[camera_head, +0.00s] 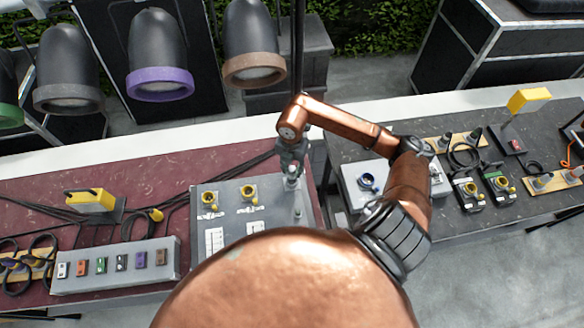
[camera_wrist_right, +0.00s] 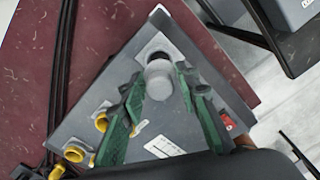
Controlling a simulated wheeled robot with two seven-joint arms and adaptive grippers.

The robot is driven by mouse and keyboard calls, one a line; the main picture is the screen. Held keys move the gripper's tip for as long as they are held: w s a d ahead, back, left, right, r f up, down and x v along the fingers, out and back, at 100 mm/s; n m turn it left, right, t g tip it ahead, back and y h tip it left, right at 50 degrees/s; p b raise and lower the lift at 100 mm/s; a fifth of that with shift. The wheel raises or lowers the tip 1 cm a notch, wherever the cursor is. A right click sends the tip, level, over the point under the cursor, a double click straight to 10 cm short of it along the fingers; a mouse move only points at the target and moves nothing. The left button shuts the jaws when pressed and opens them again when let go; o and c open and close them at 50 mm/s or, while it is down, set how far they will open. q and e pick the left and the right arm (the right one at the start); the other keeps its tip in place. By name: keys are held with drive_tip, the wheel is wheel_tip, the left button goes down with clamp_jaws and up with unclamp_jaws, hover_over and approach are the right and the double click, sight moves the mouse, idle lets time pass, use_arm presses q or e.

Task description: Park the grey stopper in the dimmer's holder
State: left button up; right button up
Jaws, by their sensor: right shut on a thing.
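The dimmer (camera_head: 272,214) is a grey box on the dark red table, with yellow-ringed sockets on its top panel. My right gripper (camera_head: 291,170) points down over the panel's right part. In the right wrist view its two dark green fingers (camera_wrist_right: 163,92) stand on either side of the grey stopper (camera_wrist_right: 158,82), a light grey round piece, and are shut on it. A dark round opening (camera_wrist_right: 157,57) on a pale plate shows just beyond the stopper. The stopper overlaps its edge, and I cannot tell whether it is inside or above. My left gripper is not in view.
A grey box with coloured switches (camera_head: 117,266) and a yellow-topped device (camera_head: 92,201) stand to the left. Black cables lie on the table. A second dark table with a light grey box (camera_head: 357,186) is on the right. Stage lamps (camera_head: 160,58) hang behind.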

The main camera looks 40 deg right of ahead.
sight(292, 175)
drive_tip(key=shift+f, duration=0.25)
idle(0.4)
drive_tip(key=shift+f+b, duration=0.25)
drive_tip(key=shift+b, duration=0.15)
drive_tip(key=shift+f+b, duration=1.55)
drive_tip(key=shift+f, duration=0.35)
idle(1.5)
drive_tip(key=o, duration=1.2)
drive_tip(key=shift+o, duration=0.2)
drive_tip(key=o, duration=0.3)
